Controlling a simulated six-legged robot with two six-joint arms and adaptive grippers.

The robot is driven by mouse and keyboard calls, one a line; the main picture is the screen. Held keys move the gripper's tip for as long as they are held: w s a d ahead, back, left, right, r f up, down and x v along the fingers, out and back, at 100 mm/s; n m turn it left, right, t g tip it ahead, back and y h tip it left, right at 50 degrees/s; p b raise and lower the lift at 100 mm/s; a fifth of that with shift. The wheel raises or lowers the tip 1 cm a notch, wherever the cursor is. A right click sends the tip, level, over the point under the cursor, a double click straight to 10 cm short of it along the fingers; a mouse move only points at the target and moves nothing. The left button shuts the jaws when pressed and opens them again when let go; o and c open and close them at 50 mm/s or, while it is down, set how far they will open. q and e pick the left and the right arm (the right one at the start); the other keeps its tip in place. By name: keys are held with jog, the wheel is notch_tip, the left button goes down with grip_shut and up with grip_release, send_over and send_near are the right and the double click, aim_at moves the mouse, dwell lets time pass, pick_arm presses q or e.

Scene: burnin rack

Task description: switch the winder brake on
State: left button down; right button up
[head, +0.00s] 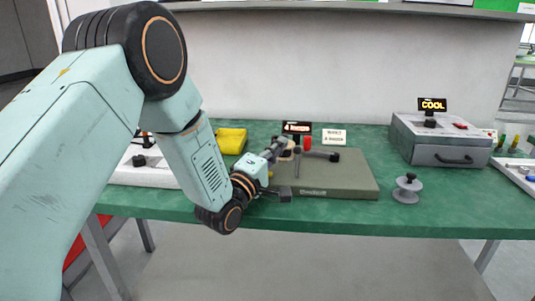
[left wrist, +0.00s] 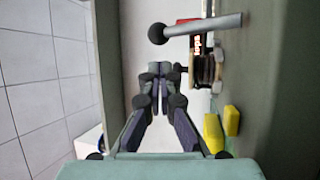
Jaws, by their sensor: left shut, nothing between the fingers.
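The winder stands on a flat olive base (head: 345,182) in the middle of the green bench. A grey bar with a dark round knob (head: 334,156) lies across it, and a red part (head: 307,142) stands behind. In the left wrist view the knob (left wrist: 157,34) is above the fingertips and a spool-like part (left wrist: 204,68) is to their right. My left gripper (head: 279,146) is shut and empty at the left side of the winder; its fingertips (left wrist: 165,76) seem apart from the knob. I cannot tell which part is the brake. My right gripper is out of view.
A lit orange sign (head: 297,127) and a white label (head: 334,136) stand behind the winder. A yellow block (head: 231,140) is to its left. A grey spool (head: 407,188) and a grey box marked COOL (head: 440,143) are to its right. Bench is clear between.

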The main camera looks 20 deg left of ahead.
pick_arm(q)
jog(key=shift+s+d+f, duration=0.1)
jog(key=shift+s+d, duration=0.15)
jog(key=shift+d, duration=0.25)
jog(key=shift+s+d+f, duration=0.1)
jog(key=shift+s+d, duration=0.1)
jog(key=shift+d, duration=0.3)
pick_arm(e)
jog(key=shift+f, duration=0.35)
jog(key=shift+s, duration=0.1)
pick_arm(q)
jog(key=shift+s+b, duration=0.1)
jog(key=shift+b, duration=0.2)
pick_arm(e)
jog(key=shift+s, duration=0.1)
pick_arm(q)
jog(key=shift+s+r, duration=0.15)
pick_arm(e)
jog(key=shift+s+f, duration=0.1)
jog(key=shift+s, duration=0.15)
